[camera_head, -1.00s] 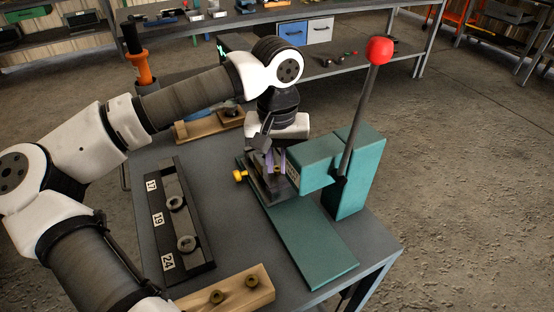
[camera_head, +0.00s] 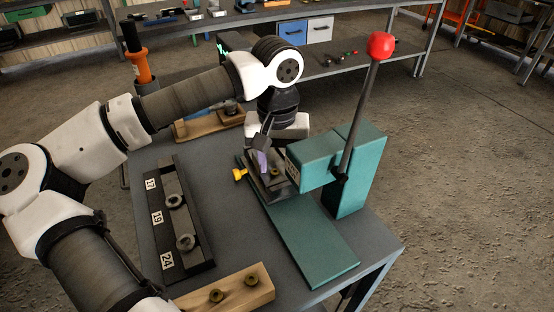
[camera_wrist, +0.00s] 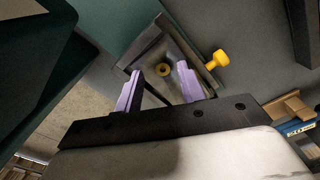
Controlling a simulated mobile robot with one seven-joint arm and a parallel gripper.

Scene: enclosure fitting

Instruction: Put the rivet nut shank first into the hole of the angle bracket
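The angle bracket (camera_wrist: 178,62) is a dark grey piece held in a fixture at the foot of the green press; in the head view (camera_head: 268,184) it is partly hidden by my gripper. A brass rivet nut (camera_wrist: 163,69) shows as a ring on the bracket in the wrist view. I cannot tell how deep its shank sits in the hole. My gripper (camera_wrist: 160,88) has purple fingers standing apart on both sides of the nut's line of view, with nothing between them. In the head view my gripper (camera_head: 262,160) is just above the bracket.
The green press (camera_head: 345,170) with its red-knobbed lever (camera_head: 380,46) stands close right of my gripper. A yellow knob (camera_head: 240,174) sticks out left of the fixture. A dark numbered rack (camera_head: 180,220) with two rings and a wooden block (camera_head: 235,290) with brass pieces stand left and in front.

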